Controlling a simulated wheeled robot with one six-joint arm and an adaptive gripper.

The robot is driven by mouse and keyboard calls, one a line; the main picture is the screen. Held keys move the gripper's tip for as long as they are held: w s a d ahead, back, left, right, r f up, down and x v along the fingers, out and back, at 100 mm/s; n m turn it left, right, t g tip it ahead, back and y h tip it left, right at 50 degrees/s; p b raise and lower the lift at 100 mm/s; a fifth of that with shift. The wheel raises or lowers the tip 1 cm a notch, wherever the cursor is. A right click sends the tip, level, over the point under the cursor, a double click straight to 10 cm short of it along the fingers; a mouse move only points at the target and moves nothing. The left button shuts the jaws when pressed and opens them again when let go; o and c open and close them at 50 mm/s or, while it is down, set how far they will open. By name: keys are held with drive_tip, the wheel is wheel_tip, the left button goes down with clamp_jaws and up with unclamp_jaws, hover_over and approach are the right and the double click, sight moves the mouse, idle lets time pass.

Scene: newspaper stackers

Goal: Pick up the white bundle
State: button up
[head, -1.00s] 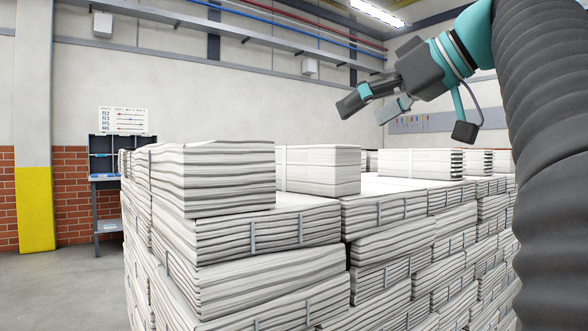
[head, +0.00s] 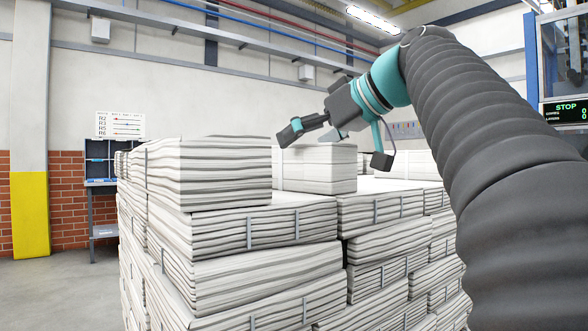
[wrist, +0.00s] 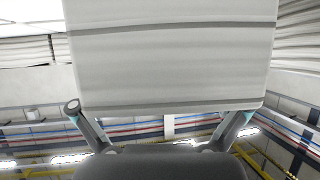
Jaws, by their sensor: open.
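The white bundle (head: 318,172) is a pale block of stacked paper on the top layer of the stack, behind and right of a grey-striped bundle. In the wrist view the white bundle (wrist: 170,60) fills the upper middle, with thin darker lines across it. My gripper (head: 310,135) is open and empty, just above the white bundle's top in the head view. In the wrist view my gripper (wrist: 160,110) has its two fingers spread near the bundle's left and right edges. I cannot tell whether they touch it.
The grey-striped bundle (head: 208,175) stands close to the left of the white one. More strapped bundles (head: 270,225) form the tall stack below. A shelf unit (head: 102,175) stands by the wall at left. A STOP display (head: 567,112) is at right. The floor at left is clear.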

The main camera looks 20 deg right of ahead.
drive_tip(key=shift+x, duration=1.3)
drive_tip(key=shift+a+r, duration=0.1)
drive_tip(key=c, duration=1.9)
drive_tip(key=shift+r, duration=0.1)
wheel_tip(320, 180, up, 10)
drive_tip(key=p, duration=0.5)
